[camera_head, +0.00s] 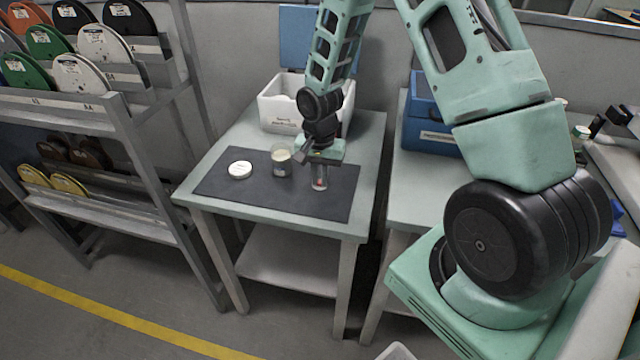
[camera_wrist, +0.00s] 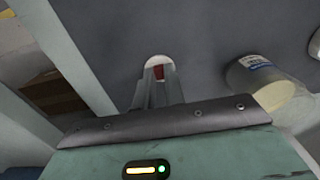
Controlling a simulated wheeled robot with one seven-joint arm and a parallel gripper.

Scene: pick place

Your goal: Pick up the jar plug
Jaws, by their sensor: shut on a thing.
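My gripper (camera_head: 319,182) points down over the right part of the dark mat. In the wrist view its fingers (camera_wrist: 158,76) are closed together on a small white and red thing (camera_wrist: 158,62), which I take to be the jar plug. The fingers hide most of it, and a red spot shows between them in the head view. I cannot tell whether it touches the mat. A jar (camera_head: 281,162) with a pale top and a label stands left of my gripper. The jar also shows at the right of the wrist view (camera_wrist: 248,75).
The dark mat (camera_head: 225,188) lies on a small grey table (camera_head: 190,190). A round white lid-like disc (camera_head: 240,169) lies left of the jar. A white bin (camera_head: 279,108) stands behind. A blue box (camera_head: 428,125) is on the neighbouring table, and a shelf rack (camera_head: 130,140) stands left.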

